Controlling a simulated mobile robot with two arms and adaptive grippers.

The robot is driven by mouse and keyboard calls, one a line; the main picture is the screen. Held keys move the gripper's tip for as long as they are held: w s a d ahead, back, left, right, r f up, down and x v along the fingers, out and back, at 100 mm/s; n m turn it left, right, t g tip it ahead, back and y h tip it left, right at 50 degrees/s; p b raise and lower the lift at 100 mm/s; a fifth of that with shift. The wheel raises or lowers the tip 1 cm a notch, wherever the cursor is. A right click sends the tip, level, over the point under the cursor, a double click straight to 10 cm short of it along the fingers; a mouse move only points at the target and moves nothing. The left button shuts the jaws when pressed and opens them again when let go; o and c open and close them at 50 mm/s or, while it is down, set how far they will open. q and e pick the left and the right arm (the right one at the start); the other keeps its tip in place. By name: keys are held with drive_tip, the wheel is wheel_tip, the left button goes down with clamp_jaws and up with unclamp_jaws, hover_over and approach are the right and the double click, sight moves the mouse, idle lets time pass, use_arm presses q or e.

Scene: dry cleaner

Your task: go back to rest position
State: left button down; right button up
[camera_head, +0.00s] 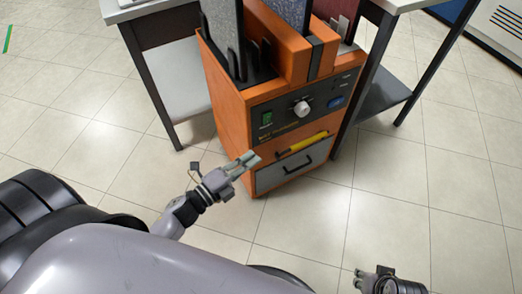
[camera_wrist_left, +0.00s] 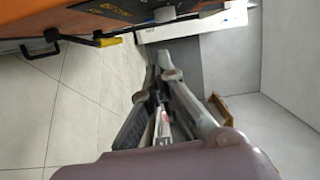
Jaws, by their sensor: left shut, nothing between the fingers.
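My left gripper (camera_head: 247,161) shows in the head view in front of the lower left front of an orange machine (camera_head: 228,108). Its fingers are together with nothing between them. In the left wrist view the left gripper (camera_wrist_left: 165,72) points toward a grey and white wall area, beside the orange machine (camera_wrist_left: 40,22). My right gripper (camera_head: 362,278) is only partly in view at the bottom edge of the head view. Its finger state is unclear there.
The orange machine has a knob (camera_head: 301,108), a yellow bar (camera_head: 303,144) and a drawer with a black handle (camera_head: 298,165). Dark-legged tables stand on both sides, with a white tabletop (camera_head: 135,9) at left. Tiled floor (camera_head: 385,200) is clear at right.

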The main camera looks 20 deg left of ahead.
use_arm(q)
drive_tip(key=shift+s+a, duration=0.25)
drive_tip(key=shift+s, duration=0.35)
